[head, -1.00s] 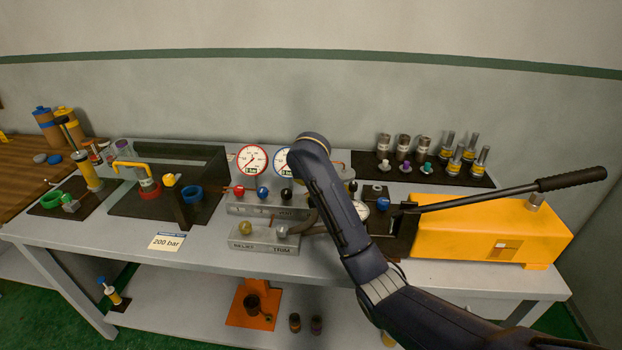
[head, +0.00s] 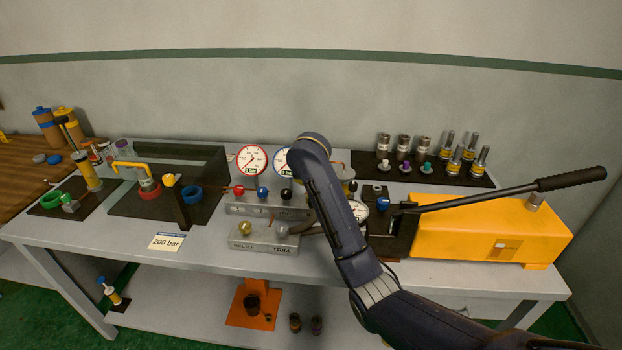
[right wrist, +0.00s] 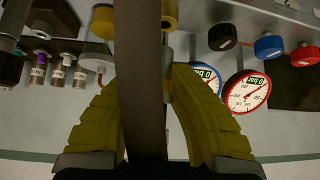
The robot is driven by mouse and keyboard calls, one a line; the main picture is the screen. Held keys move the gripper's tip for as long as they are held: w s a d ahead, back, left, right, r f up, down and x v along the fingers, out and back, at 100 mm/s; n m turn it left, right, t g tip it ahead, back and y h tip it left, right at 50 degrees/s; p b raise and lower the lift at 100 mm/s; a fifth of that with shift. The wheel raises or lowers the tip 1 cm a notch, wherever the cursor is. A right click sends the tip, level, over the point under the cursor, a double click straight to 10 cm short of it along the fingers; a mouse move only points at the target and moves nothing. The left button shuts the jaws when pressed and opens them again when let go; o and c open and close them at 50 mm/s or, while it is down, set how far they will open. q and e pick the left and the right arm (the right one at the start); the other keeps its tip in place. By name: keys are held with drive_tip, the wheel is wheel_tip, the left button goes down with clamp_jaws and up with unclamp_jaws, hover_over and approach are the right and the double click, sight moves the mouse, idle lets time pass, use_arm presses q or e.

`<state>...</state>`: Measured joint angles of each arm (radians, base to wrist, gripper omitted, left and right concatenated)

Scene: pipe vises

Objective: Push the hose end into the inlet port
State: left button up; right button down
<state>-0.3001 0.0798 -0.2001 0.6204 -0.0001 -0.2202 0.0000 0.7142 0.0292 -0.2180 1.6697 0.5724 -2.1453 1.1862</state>
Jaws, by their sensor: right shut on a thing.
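In the right wrist view, the yellow fingers of my right gripper (right wrist: 147,85) are shut around the dark hose (right wrist: 140,110), which runs as a broad band up the middle. A yellow collar (right wrist: 170,14) and a short silver piece (right wrist: 167,50) show just beyond it. I cannot tell whether the hose end touches them, and I cannot make out the inlet port. In the head view, my right arm hides its gripper. A short dark stretch of hose (head: 307,229) shows left of the arm, beside the grey RELIEF/TRIM block (head: 262,247). My left gripper is out of view.
The yellow hand pump (head: 490,230) with its long lever (head: 480,197) stands right of my arm. Gauges (head: 251,159) and coloured knobs (head: 262,192) stand behind the block. Several fittings (head: 404,146) stand on a black mat at the back right. The front bench edge is mostly clear.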

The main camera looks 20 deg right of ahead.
drive_tip(key=shift+f, duration=1.6)
drive_tip(key=c, duration=1.3)
unclamp_jaws()
drive_tip(key=v, duration=1.2)
